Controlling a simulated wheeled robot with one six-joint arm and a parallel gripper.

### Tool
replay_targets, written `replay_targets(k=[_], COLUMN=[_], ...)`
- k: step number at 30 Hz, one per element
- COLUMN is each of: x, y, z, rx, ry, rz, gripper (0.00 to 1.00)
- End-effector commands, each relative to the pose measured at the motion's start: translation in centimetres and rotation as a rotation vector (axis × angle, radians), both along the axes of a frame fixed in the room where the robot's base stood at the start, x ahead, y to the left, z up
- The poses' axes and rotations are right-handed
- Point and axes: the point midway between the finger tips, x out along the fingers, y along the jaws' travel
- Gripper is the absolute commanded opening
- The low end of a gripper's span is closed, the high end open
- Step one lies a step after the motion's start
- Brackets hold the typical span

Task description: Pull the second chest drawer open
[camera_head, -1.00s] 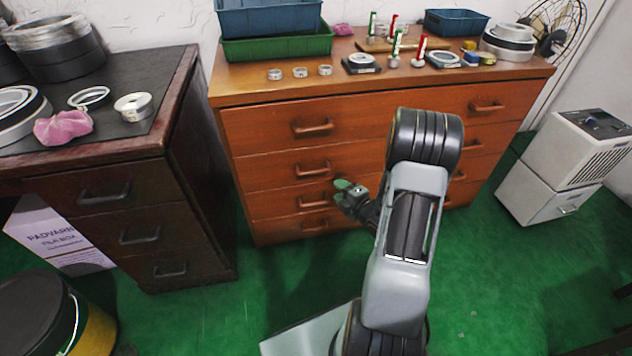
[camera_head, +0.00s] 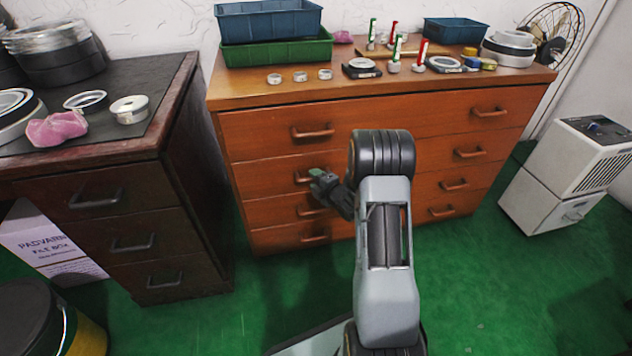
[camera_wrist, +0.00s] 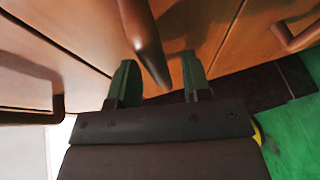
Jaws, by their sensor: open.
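The second drawer's (camera_head: 250,178) left handle (camera_head: 301,179) is partly hidden by my gripper (camera_head: 317,176). In the wrist view, my gripper (camera_wrist: 160,82) is open. A handle (camera_wrist: 146,42) reaches down between its two fingers in the picture, without being clamped. Whether the fingers touch it I cannot tell. The chest's drawers look closed.
Other handles show in the wrist view at the left (camera_wrist: 32,117) and right (camera_wrist: 300,36). Green floor (camera_head: 480,280) is clear in front. Trays (camera_head: 275,48) and small parts sit on the chest.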

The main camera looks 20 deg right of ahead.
Motion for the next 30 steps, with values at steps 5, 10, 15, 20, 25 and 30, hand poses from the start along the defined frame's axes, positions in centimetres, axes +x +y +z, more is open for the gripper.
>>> replay_targets(k=[5,10,15,20,25,30], x=[0.17,0.15,0.14,0.13,0.12,0.12], y=[0.05,0.04,0.04,0.04,0.03,0.03], z=[-0.01,-0.02,-0.02,-0.02,-0.03,-0.03], rx=[0.000,0.000,0.000,0.000,0.000,0.000], ry=[0.000,0.000,0.000,0.000,0.001,0.001], rz=[0.000,0.000,0.000,0.000,0.000,0.000], gripper=[0.44,0.41,0.25,0.10,0.00,0.00])
